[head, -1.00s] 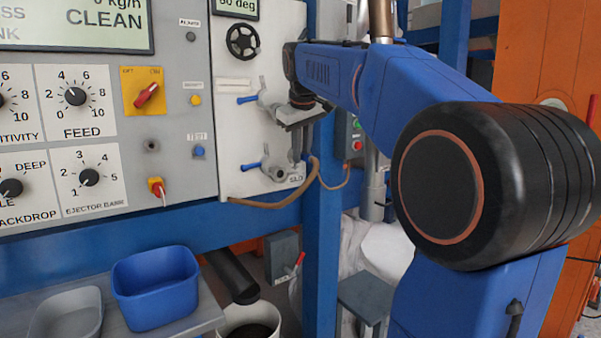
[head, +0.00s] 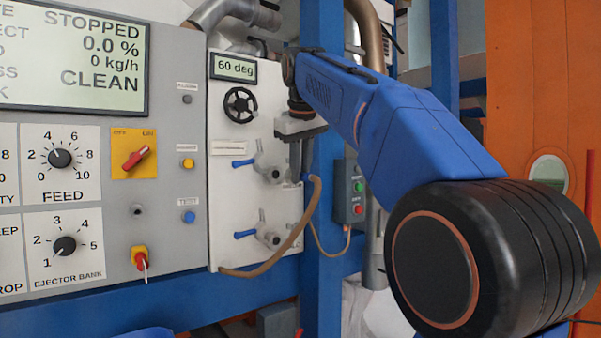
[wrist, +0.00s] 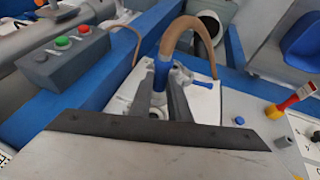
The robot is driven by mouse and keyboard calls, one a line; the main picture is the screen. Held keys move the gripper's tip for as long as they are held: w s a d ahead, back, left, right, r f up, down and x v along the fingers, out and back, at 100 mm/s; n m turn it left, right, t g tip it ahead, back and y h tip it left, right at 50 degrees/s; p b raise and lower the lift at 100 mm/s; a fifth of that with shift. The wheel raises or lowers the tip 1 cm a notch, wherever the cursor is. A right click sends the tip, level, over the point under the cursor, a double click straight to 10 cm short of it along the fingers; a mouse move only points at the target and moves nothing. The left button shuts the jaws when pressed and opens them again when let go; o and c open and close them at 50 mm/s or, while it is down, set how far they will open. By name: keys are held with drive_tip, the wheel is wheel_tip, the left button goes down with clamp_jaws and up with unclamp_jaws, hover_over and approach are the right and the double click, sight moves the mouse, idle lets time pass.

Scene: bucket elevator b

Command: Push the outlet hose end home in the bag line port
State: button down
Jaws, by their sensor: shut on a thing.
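My gripper (head: 300,170) is beside the right edge of the white valve panel (head: 230,190), level with the upper valve (head: 268,165). It is shut on the blue end of the tan outlet hose (head: 312,205). In the wrist view, the blue hose end (wrist: 162,75) sits between my fingers (wrist: 161,95), with the hose arching up and away. A grey valve (wrist: 183,75) with a blue lever lies close behind it. The lower valve (head: 268,235) stands free of the hose end. No port label is readable, and I cannot tell whether the hose end touches a port.
A control box (head: 347,190) with green and red buttons is right of a blue post (head: 320,260). The grey control panel (head: 185,225) with knobs lies left. The hose's other end meets the panel's lower left. A handwheel (head: 240,105) sits above the valves.

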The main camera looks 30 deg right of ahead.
drive_tip(key=shift+w+a, duration=0.1)
drive_tip(key=shift+w, duration=2.75)
drive_tip(key=shift+w, duration=1.2)
drive_tip(key=c, duration=1.6)
unclamp_jaws()
drive_tip(key=v, duration=1.2)
drive_tip(key=shift+a, duration=0.1)
